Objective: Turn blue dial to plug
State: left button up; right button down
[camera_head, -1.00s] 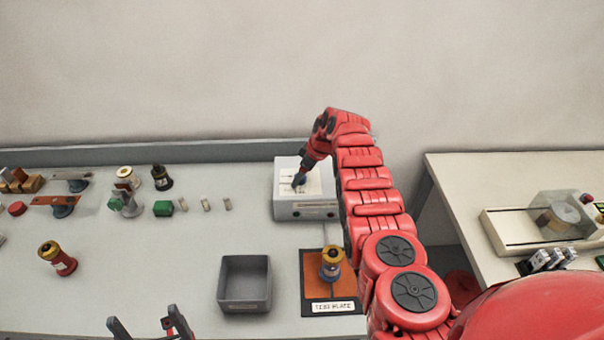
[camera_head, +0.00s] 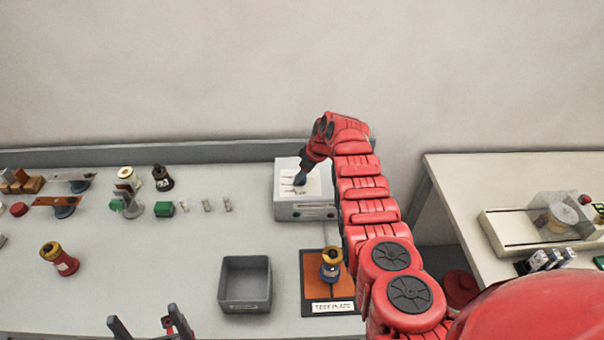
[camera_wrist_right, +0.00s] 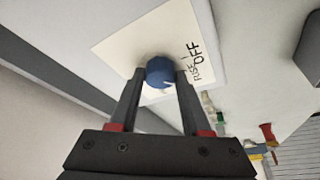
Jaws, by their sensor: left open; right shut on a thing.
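The blue dial (camera_wrist_right: 160,72) sits on the pale top panel (camera_wrist_right: 125,48) of the box in the right wrist view. The words OFF and FUSE are printed to its right, and a white mark shows on its near side. My right gripper (camera_wrist_right: 160,78) is shut on the dial, one finger on each side. In the head view my right gripper (camera_head: 300,180) reaches down onto the white box (camera_head: 290,212) and mostly hides the dial. No plug label is legible. My left gripper (camera_head: 145,322) is open and empty at the bottom edge.
A grey bin (camera_head: 245,305) stands in front of the box. A bushing with a yellow top (camera_head: 331,262) stands on the orange test plate (camera_head: 312,288). Another bushing (camera_head: 60,260) and several small parts lie to the left. A second table (camera_head: 450,185) is at right.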

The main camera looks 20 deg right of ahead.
jog(key=shift+r+p, duration=0.15)
jog(key=shift+p, duration=0.15)
jog(key=shift+m, duration=0.5)
jog(key=shift+a+m+h+p, duration=0.1)
jog(key=shift+m+h+p, duration=0.3)
jog(key=shift+m+p, duration=0.25)
jog(key=shift+f+m+t+b, duration=0.25)
jog(key=shift+m+t+b, duration=0.25)
jog(key=shift+m, duration=0.35)
jog(key=shift+s+m+h+b, duration=0.1)
jog(key=shift+m+h+b, duration=0.3)
jog(key=shift+m+h, duration=0.15)
jog(key=shift+a+m+h+b, duration=0.1)
jog(key=shift+m+h+b, duration=0.15)
jog(key=shift+m+b, duration=0.65)
jog(key=shift+r+m, duration=0.1)
jog(key=shift+m, duration=0.15)
jog(key=shift+c, duration=1.8)
grip_release()
